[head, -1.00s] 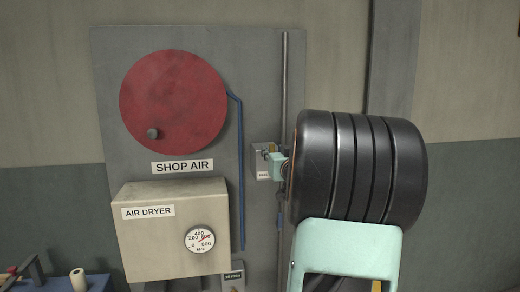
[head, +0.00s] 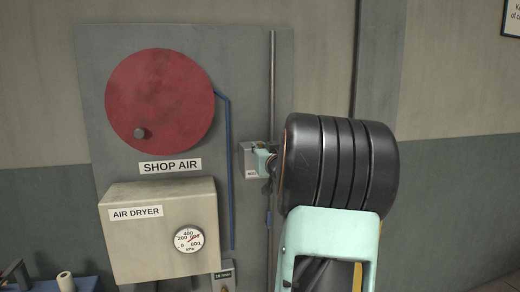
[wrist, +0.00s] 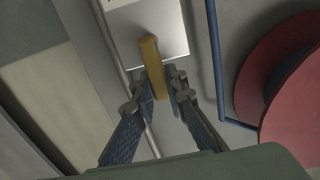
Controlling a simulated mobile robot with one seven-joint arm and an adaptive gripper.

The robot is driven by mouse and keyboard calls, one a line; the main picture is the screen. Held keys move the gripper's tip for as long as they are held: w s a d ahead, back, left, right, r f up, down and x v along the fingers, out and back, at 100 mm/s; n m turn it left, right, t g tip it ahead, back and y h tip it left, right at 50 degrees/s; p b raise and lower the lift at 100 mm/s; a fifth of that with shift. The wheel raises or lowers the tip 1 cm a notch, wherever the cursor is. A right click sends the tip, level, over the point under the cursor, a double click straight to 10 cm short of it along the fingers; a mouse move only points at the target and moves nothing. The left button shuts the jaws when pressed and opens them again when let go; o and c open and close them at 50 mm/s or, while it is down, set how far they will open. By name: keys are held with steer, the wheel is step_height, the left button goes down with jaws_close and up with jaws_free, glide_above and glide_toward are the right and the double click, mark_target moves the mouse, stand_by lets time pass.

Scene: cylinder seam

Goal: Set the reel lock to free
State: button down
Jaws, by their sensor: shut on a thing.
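The reel lock is a small grey box (head: 247,153) with a yellow lever, on the panel right of the blue hose. In the wrist view, the yellow lever (wrist: 152,62) stands out from its pale plate (wrist: 119,22). My gripper (wrist: 160,88) has one finger on each side of the lever and is shut on it. In the head view, my gripper (head: 264,161) is at the box's right side, and my dark forearm hides what lies behind it. The box's label is too small to read, so the lever's setting cannot be told.
The red reel (head: 160,101) is at the upper left, above the SHOP AIR sign (head: 170,166). The air dryer (head: 159,240) with its gauge is below. A blue hose (head: 230,170) and a grey vertical pipe (head: 272,85) run close to the lock box.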

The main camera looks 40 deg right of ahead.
mark_target(246, 154)
steer(key=shift+a+f, duration=0.1)
steer(key=n+b, duration=0.2)
steer(key=a+n+b, duration=0.1)
steer(key=n+b, duration=0.1)
steer(key=b, duration=0.1)
steer(key=w+a+f+n+b, duration=0.1)
steer(key=n+b, duration=0.2)
steer(key=shift+w+f, duration=0.1)
steer(key=n+b, duration=0.2)
steer(key=a+f+n+b, duration=0.1)
steer(key=shift+w+n, duration=0.25)
steer(key=shift+n, duration=0.05)
steer(key=shift+w+a+f+n+b, duration=0.1)
steer(key=shift+f+n+b, duration=0.05)
steer(key=shift+n+b, duration=0.65)
steer(key=shift+a+f+n+b, duration=0.15)
steer(key=shift+n+b, duration=0.45)
steer(key=shift+n, duration=0.3)
steer(key=shift+d, duration=0.1)
steer(key=c, duration=1.9)
jaws_free()
steer(key=shift+c, duration=0.2)
